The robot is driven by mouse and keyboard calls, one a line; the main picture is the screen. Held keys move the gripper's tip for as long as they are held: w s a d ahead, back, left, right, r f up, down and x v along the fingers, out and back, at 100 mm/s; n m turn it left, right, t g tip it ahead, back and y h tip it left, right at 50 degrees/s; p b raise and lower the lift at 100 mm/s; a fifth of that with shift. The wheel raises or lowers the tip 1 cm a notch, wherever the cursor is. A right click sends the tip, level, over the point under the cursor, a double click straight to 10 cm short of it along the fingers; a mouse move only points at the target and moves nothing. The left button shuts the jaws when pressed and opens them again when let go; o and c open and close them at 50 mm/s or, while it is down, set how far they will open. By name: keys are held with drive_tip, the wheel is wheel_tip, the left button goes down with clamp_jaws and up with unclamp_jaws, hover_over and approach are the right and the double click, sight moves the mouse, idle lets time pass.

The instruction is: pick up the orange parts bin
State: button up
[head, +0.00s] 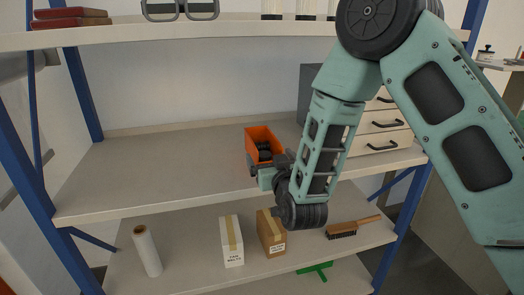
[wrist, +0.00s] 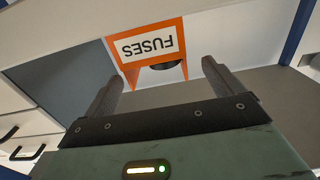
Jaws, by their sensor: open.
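The orange parts bin (head: 262,134) stands on the middle shelf of the blue-framed rack, with dark items inside. In the wrist view the bin (wrist: 133,72) shows upside down, with a white label reading "FUSES" on its front. My gripper (head: 268,172) is at the front of the bin and partly covers it in the head view. In the wrist view my gripper (wrist: 160,85) is open, with one finger on each side of the bin's lower part in the picture. I cannot tell whether the fingers touch it. Nothing is held.
A drawer cabinet (head: 383,125) stands to the right of the bin on the middle shelf (head: 150,170); the shelf is clear to the left. The lower shelf holds a white roll (head: 146,251), a white box (head: 231,241), a brown box (head: 271,233) and a brush (head: 342,231).

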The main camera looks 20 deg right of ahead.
drive_tip(key=shift+w+d+p, duration=0.15)
drive_tip(key=shift+w+p, duration=0.25)
drive_tip(key=shift+w, duration=1.1)
drive_tip(key=shift+w+d+p, duration=0.1)
drive_tip(key=shift+w+p, duration=0.3)
drive_tip(key=shift+w, duration=1.1)
drive_tip(key=c, duration=1.1)
